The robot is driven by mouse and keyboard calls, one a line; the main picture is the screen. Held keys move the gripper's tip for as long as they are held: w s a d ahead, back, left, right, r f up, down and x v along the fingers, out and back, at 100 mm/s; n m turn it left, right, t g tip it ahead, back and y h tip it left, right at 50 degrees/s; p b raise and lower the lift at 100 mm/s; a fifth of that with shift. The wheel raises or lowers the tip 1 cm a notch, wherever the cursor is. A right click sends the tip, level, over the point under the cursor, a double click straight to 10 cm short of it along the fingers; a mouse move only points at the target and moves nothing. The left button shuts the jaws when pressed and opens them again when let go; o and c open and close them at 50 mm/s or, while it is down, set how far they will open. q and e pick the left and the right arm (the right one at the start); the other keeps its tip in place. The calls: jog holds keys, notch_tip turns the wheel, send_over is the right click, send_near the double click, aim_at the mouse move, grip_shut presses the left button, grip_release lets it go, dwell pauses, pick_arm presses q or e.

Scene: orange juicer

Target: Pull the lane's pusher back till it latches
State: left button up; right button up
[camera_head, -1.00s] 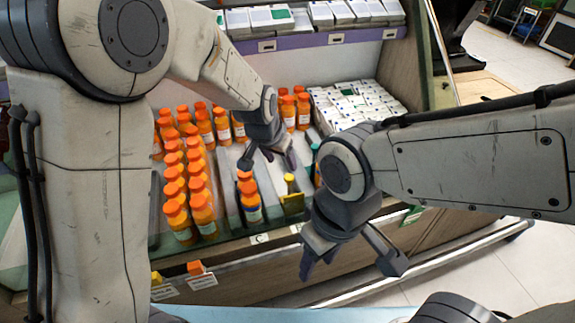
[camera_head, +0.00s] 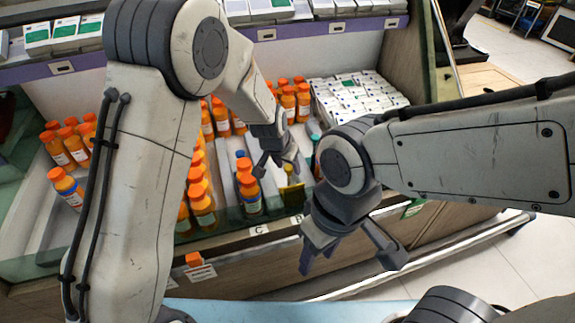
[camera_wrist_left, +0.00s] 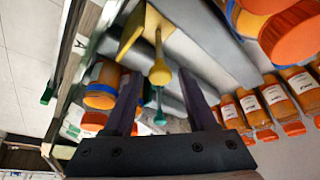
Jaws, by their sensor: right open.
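The pusher with a yellow knob and yellow plate (camera_head: 292,197) stands at the front end of a lane, right of a short row of orange bottles. In the left wrist view its yellow knob (camera_wrist_left: 160,73) shows ahead, in line with the space between the fingers, and its plate (camera_wrist_left: 131,33) behind it. My left gripper (camera_head: 275,167) is open, over the lanes close to the pusher. It also shows in the left wrist view (camera_wrist_left: 160,88), with nothing between its fingers that I can tell is touched. My right gripper (camera_head: 350,262) is open and empty in front of the shelf edge.
Orange bottles (camera_head: 249,188) stand close left of the pusher, with more rows farther left. White cartons (camera_head: 350,98) fill the lanes at right. A teal knob (camera_wrist_left: 160,117) shows near the fingers. A purple-edged shelf (camera_head: 335,29) runs above.

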pick_arm(q)
grip_shut()
dwell(1.2)
